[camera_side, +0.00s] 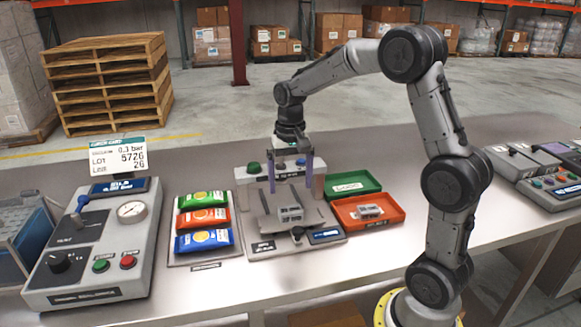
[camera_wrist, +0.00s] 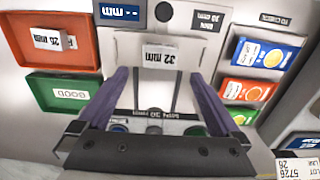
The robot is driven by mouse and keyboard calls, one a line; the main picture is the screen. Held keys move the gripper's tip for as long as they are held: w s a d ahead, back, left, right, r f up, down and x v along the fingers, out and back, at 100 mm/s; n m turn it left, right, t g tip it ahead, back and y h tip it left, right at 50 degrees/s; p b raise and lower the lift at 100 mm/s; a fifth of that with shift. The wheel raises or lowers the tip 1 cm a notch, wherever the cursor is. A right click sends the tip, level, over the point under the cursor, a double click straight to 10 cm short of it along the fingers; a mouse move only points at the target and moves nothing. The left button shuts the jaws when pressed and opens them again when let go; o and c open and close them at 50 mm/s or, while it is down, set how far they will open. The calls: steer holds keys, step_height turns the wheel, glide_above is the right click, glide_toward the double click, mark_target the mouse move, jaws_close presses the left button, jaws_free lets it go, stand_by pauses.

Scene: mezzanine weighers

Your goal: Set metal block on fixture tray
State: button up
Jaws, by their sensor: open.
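A small grey metal block (camera_side: 290,213) stands on the light plate of the fixture tray (camera_side: 268,225) in the middle of the bench. In the wrist view the block (camera_wrist: 160,56) shows a "32 mm" label, on the fixture plate (camera_wrist: 128,45). My gripper (camera_side: 290,176) points down above the fixture, behind the block in the side view. Its purple fingers are wide apart with nothing between them, also in the wrist view (camera_wrist: 158,80). A second metal block (camera_side: 369,211), labelled "26 mm" in the wrist view (camera_wrist: 50,38), lies in the red tray (camera_side: 345,222).
The green tray (camera_side: 367,178), labelled "GOOD", looks empty beside the red one. A posted control unit (camera_side: 249,178) stands behind the fixture. Colored packets (camera_side: 203,220) lie at left, next to a gauge panel (camera_side: 100,245). More panels (camera_side: 540,165) are at far right.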

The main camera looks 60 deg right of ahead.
steer(key=s+a+r+n+t, duration=0.3)
steer(key=s+a+r+n, duration=0.1)
steer(key=s+a+r, duration=0.5)
steer(key=s+a+n+t, duration=0.1)
steer(key=s+a+n, duration=0.1)
steer(key=s, duration=0.4)
steer(key=s+a+f+n+t, duration=0.1)
steer(key=s+a+n, duration=0.1)
steer(key=s, duration=0.3)
steer(key=shift+s+f+n+t, duration=0.3)
steer(key=shift+s+n, duration=0.05)
steer(key=shift+n, duration=0.15)
